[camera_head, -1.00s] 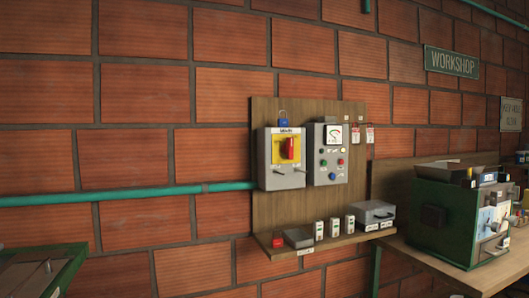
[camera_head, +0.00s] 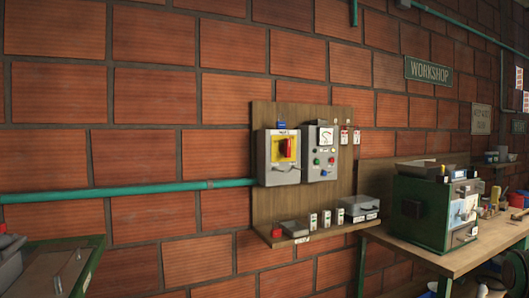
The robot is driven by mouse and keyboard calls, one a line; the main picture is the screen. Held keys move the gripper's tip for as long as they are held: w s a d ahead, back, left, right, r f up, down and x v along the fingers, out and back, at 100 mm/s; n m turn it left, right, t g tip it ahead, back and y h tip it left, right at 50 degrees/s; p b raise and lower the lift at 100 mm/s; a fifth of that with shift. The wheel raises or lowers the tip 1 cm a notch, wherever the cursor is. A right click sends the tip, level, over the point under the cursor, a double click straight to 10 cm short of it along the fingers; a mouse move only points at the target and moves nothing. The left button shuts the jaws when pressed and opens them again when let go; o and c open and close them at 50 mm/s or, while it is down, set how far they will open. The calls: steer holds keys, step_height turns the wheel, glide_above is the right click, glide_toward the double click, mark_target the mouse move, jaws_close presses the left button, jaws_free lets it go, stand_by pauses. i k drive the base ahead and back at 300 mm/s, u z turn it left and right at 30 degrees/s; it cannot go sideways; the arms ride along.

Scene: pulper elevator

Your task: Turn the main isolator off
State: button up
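The main isolator (camera_head: 279,157) is a grey box on a wooden board on the brick wall, near the middle of the view. Its red rotary handle (camera_head: 285,147) stands roughly upright on a yellow plate. A lever or hasp shows on the lower front of the box. A blue padlock (camera_head: 282,126) is above the box. A red padlock (camera_head: 276,233) is on the shelf below. My gripper is not in view.
A grey control panel (camera_head: 322,168) with a meter and coloured buttons adjoins the isolator. The shelf (camera_head: 300,240) below holds small boxes. A green machine (camera_head: 420,218) stands on a bench at right. A green-edged tray (camera_head: 88,265) is at lower left.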

mark_target(285, 148)
steer(key=u, duration=0.1)
steer(key=i, duration=1)
steer(key=z, duration=0.05)
